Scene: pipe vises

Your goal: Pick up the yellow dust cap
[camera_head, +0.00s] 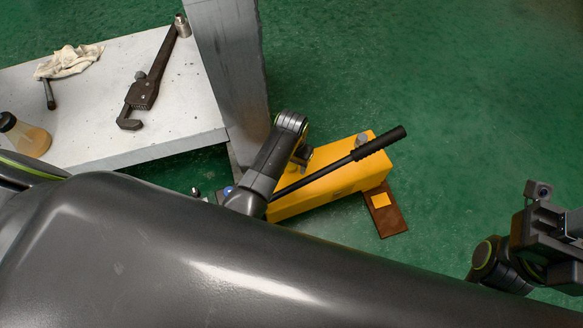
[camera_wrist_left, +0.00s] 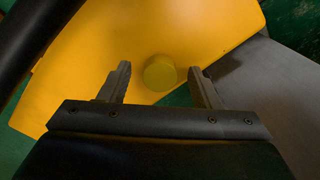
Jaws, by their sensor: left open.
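The yellow dust cap (camera_wrist_left: 160,73) is a small round disc in the left wrist view. It shows against the larger yellow body of the hand pump. My left gripper (camera_wrist_left: 158,68) is open, with one finger on each side of the cap and a gap to both. Nothing is held between the fingers. In the head view my left wrist is over the yellow pump (camera_head: 322,183), and the cap cannot be made out there. Part of my right arm's end shows at the right edge of the head view, with its fingers not visible.
A black pump handle (camera_head: 378,146) slants over the yellow pump, which has a brown base plate (camera_head: 390,217). A grey bench (camera_head: 90,130) at left bears a pipe wrench (camera_head: 146,88), a rag (camera_head: 70,60) and a bottle (camera_head: 28,136). Green floor is clear at upper right.

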